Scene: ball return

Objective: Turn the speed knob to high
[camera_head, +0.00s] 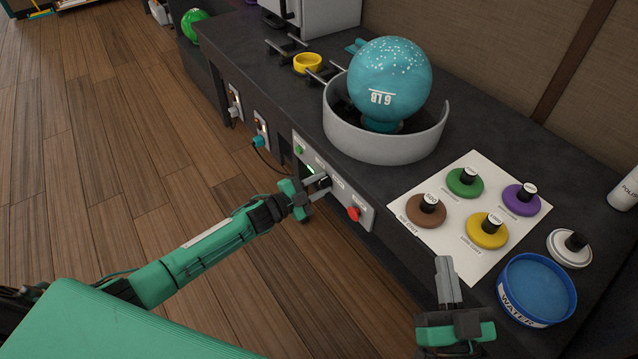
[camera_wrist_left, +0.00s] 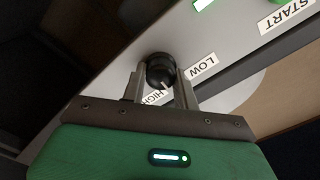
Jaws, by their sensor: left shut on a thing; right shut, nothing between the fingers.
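The speed knob (camera_wrist_left: 158,69) is a black round knob on the grey control panel (camera_wrist_left: 122,73). In the left wrist view it sits between the two fingers of my left gripper (camera_wrist_left: 160,85), which is shut on it. A white mark on the knob points down in that view, near the partly covered HIGH label (camera_wrist_left: 156,97). In the head view my left gripper (camera_head: 317,184) is at the panel front (camera_head: 339,200) and mostly hides the knob. My right gripper (camera_head: 447,283) is shut and empty at the counter's front edge.
The panel has a green button (camera_head: 299,149) and a red button (camera_head: 354,213). Above it, a teal ball (camera_head: 390,75) rests in a grey round holder (camera_head: 375,148). Several colored discs lie on a white sheet (camera_head: 462,262), beside a blue water bowl (camera_head: 537,288).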

